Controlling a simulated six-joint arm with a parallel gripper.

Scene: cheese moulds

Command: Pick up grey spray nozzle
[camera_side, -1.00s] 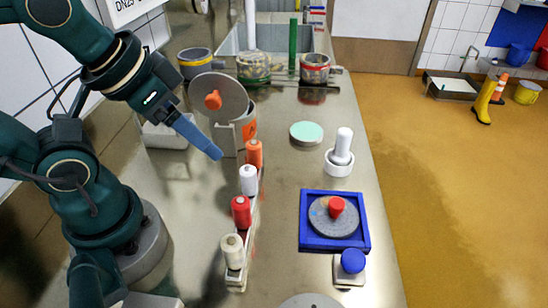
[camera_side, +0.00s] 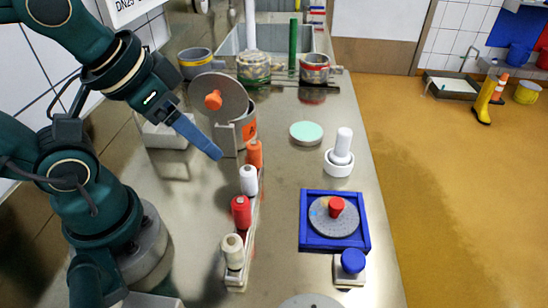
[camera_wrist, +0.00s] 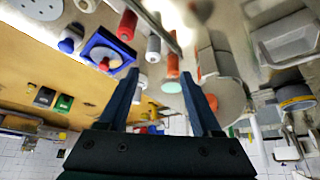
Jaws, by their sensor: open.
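The grey spray nozzle (camera_side: 248,180) looks pale grey, almost white, and stands upright in a row of bottle-like nozzles on a narrow rack (camera_side: 256,210). It is between the orange nozzle (camera_side: 255,153) and the red nozzle (camera_side: 241,212); a cream nozzle (camera_side: 233,252) is at the near end. The grey nozzle also shows in the wrist view (camera_wrist: 153,48). My gripper (camera_wrist: 160,73) is open with nothing between its blue fingers. In the side view, its fingertip (camera_side: 217,154) is above and left of the grey nozzle, apart from it.
A metal pot with a raised round lid (camera_side: 225,97) stands close behind my fingers. A blue square tray (camera_side: 304,235) with a grey disc and red knob lies right of the rack. A mint disc (camera_side: 306,131) and white stamp (camera_side: 342,148) are farther back. Counter between them is clear.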

